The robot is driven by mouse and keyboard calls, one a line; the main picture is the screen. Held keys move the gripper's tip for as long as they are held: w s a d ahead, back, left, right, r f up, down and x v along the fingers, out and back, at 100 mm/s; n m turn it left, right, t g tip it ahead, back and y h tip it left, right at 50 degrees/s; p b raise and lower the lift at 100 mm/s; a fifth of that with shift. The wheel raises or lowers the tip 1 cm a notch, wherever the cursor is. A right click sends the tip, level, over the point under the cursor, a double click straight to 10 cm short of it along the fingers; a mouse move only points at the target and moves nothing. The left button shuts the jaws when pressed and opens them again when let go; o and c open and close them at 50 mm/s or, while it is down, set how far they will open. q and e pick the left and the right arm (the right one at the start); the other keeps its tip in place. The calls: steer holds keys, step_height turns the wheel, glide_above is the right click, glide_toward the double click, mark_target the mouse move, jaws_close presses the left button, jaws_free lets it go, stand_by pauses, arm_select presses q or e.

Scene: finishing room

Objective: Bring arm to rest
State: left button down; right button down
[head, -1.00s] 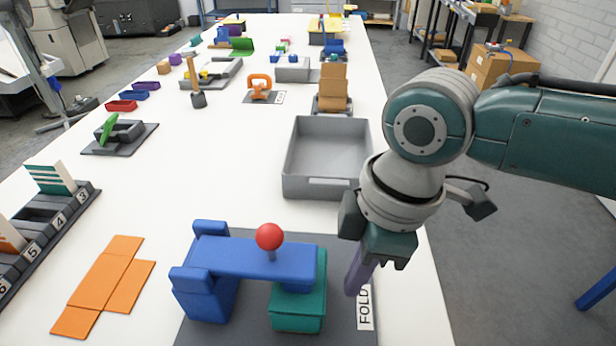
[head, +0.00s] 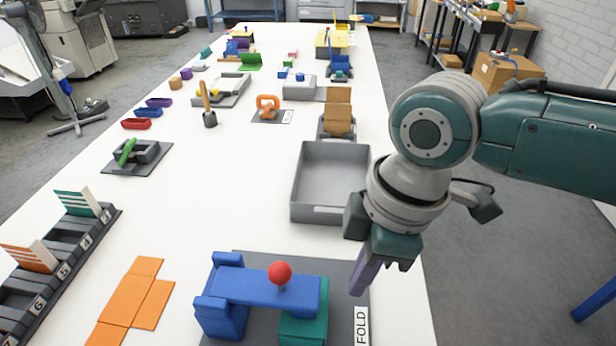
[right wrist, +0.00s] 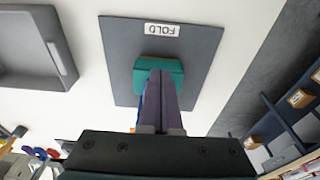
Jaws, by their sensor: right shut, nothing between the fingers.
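My right gripper (head: 364,275) hangs in front of my right arm at the table's right side, pointing down. Its purple fingers are shut with nothing between them. They are beside and above the grey FOLD mat (head: 345,270), to the right of the blue folding press (head: 262,288) with its red ball knob (head: 280,272) and teal block (head: 303,325). In the right wrist view the shut fingers (right wrist: 160,80) overlap the teal block (right wrist: 150,66) in the picture, and the mat (right wrist: 120,40) lies below. My left gripper is not in view.
An empty grey tray (head: 297,185) stands just behind my right gripper. An orange flat blank (head: 118,305) lies at the front left, near a numbered rack (head: 60,260). Several other stations line the table further back. Open floor (head: 500,260) lies to the right.

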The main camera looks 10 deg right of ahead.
steer(key=s+a+r+m+y, duration=0.2)
steer(key=s+a+m, duration=0.1)
steer(key=s+a, duration=0.45)
steer(key=s+d+r+m+t+h+p, duration=0.1)
steer(key=s+d+r+m+t+h, duration=0.15)
steer(key=s+d+m, duration=0.4)
steer(key=s+d+r+m+t+h+p, duration=0.15)
steer(key=d+r+m, duration=0.25)
steer(key=d, duration=0.5)
step_height(320, 180, up, 29)
steer(key=p, duration=2.8)
step_height(320, 180, down, 7)
steer(key=s+a+b, duration=0.1)
steer(key=s+b, duration=0.2)
steer(key=b, duration=0.3)
steer(key=shift+r+g, duration=0.15)
steer(key=shift+g, duration=0.25)
steer(key=shift+n, duration=0.25)
